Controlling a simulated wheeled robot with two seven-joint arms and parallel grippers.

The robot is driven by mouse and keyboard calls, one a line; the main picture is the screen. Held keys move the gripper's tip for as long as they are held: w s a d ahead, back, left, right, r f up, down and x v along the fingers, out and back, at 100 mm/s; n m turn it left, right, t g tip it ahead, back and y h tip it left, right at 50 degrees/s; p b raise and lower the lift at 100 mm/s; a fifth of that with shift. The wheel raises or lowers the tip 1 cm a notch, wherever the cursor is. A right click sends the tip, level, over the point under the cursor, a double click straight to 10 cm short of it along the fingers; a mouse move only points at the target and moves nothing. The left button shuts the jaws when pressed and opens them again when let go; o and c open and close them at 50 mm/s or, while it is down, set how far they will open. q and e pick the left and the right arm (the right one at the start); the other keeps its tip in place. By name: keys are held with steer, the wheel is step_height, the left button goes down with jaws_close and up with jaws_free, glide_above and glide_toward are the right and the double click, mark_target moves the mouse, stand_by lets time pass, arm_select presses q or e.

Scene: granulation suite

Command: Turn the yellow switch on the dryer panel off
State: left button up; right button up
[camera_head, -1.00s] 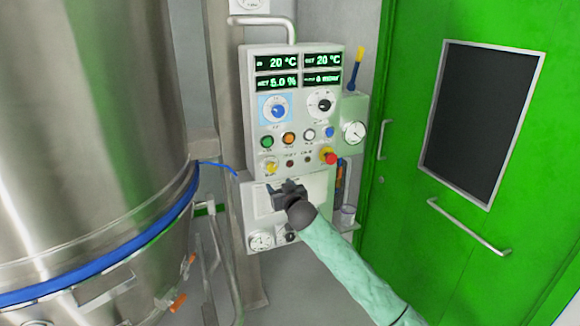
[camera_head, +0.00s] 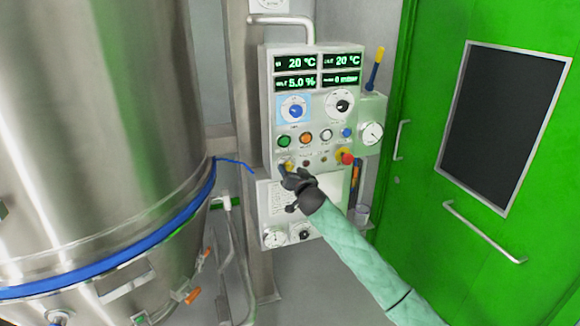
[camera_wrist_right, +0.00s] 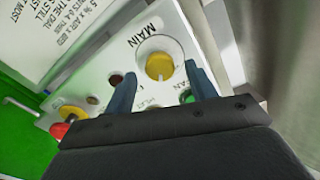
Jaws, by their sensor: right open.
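The dryer panel (camera_head: 268,120) is a pale box with green displays, dials and coloured buttons. Its yellow switch (camera_head: 284,163) is at the lower left, mostly hidden by my right gripper (camera_head: 288,174). In the right wrist view the yellow switch (camera_wrist_right: 159,66) is a round knob under the word MAIN. There my open right gripper (camera_wrist_right: 159,72) has one dark finger to each side of the knob. The fingers look apart from it; how deep they reach is hard to tell. My left gripper is not in view.
A red stop button (camera_head: 347,158) on yellow is at the panel's lower right. Green, orange, white and blue buttons sit above the switch. A big steel vessel (camera_head: 90,120) fills the left. A green door (camera_head: 430,120) stands at the right.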

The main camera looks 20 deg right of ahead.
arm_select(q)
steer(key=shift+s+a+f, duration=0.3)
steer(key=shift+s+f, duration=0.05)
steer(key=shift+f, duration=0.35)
arm_select(e)
steer(key=shift+w, duration=0.9)
steer(key=shift+c, duration=0.5)
steer(key=c, duration=0.9)
